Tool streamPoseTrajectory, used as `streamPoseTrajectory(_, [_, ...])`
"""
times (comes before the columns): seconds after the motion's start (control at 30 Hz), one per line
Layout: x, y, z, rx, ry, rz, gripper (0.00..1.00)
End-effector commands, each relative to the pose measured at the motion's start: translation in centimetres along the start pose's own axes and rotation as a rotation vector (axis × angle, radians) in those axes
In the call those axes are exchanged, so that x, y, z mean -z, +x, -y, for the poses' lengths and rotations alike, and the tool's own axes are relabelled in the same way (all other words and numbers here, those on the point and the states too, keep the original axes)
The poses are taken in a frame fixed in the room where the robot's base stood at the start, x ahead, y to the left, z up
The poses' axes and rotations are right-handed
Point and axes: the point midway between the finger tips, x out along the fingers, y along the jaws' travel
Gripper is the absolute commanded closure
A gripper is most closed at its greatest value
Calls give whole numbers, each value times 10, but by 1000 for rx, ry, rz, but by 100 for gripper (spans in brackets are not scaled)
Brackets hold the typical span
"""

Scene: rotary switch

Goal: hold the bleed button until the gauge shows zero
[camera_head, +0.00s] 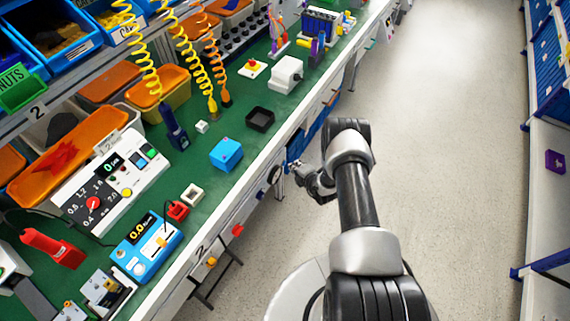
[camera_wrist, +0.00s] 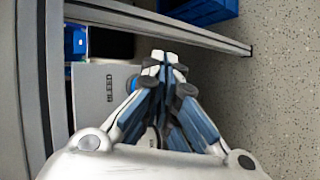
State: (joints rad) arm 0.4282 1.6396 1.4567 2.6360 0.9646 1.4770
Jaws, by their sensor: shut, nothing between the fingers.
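In the wrist view a grey panel (camera_wrist: 90,95) carries the label BLEED, and the blue bleed button (camera_wrist: 131,83) shows beside it, partly hidden behind my fingers. My gripper (camera_wrist: 163,60) is shut and empty, with its fingertips near and to the right of the button. I cannot tell whether any part of it touches the button. In the head view my gripper (camera_head: 302,170) is beside the front edge of the bench, near a dark round fitting (camera_head: 274,175) on the bench front. I cannot tell if that fitting is the gauge, and no reading shows.
The green bench top (camera_head: 210,180) holds a blue box (camera_head: 226,153), a black tray (camera_head: 260,119), a white control unit (camera_head: 110,178) and a blue meter (camera_head: 146,245). A metal rail (camera_wrist: 165,25) crosses above my fingertips in the wrist view. The aisle floor (camera_head: 440,150) is clear.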

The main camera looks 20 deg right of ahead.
Motion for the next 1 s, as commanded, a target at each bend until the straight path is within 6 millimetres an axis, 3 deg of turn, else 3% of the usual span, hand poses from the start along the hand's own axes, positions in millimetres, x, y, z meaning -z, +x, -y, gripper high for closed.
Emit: streamPoseTrajectory(1.0, [6,8,-6,0,0,0,100])
